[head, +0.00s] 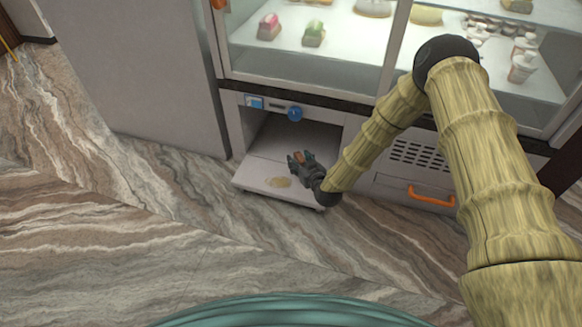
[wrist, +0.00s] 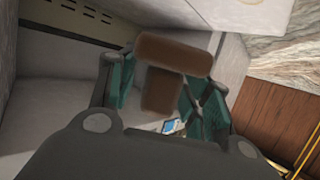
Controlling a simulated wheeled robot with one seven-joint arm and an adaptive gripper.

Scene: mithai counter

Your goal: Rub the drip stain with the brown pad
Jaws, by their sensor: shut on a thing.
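The drip stain (head: 278,182) is a tan blotch on the pale lowered panel (head: 252,178) at the front of the open compartment, in the head view. My gripper (head: 300,160) is just above and to the right of the stain. It is shut on the brown pad (head: 299,157), which is small in the head view. In the wrist view the pad (wrist: 175,54) shows large, with a wide bar and a narrower stem between the fingers of my gripper (wrist: 161,90). I cannot tell whether the pad touches the panel. The stain is not seen in the wrist view.
The open compartment (head: 290,140) sits under a glass sweets case (head: 310,50). A blue knob (head: 295,114) is above the opening. An orange handle (head: 431,195) is on the closed front to the right. The marble-patterned floor (head: 120,240) in front is clear.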

